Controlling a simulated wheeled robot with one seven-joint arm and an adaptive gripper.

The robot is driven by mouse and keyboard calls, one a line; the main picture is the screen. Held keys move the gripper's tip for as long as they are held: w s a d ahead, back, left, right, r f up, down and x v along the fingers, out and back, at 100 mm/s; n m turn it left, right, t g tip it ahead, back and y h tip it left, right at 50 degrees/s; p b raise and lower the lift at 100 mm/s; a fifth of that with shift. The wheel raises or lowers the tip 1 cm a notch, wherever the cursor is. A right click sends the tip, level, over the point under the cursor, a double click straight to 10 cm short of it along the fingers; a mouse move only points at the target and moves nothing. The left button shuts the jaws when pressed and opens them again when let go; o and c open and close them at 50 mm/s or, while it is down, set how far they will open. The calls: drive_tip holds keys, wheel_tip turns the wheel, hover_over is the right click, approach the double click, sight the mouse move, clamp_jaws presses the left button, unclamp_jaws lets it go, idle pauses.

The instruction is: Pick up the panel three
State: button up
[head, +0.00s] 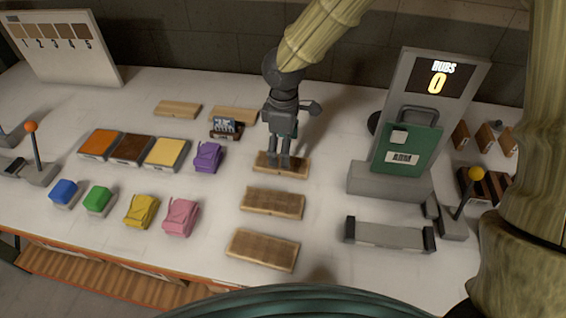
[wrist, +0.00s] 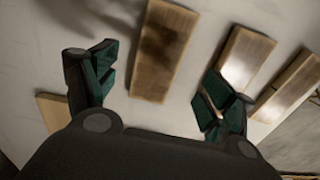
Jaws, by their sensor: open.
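Several flat wooden panels lie on the white table; none shows a readable number, so I cannot tell which is panel three. In the head view, a column of three has a far panel (head: 296,170), a middle panel (head: 273,202) and a near panel (head: 263,250). My gripper (head: 279,163) points down over the far panel, its fingers overlapping it in the picture. In the wrist view, my gripper (wrist: 158,65) is open and empty, with one panel (wrist: 160,55) between the spread fingers. Two more panels lie to the right, one partly behind a finger. Contact is not clear.
Two more panels (head: 178,109) lie at the back. A small dark stand (head: 225,128) is close left of my gripper. A grey machine with a green front (head: 408,150) stands right.

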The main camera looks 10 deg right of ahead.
drive_tip(key=shift+w+f+p, duration=0.1)
drive_tip(key=shift+f+p, duration=0.65)
drive_tip(key=shift+f, duration=2)
drive_tip(key=c, duration=1.1)
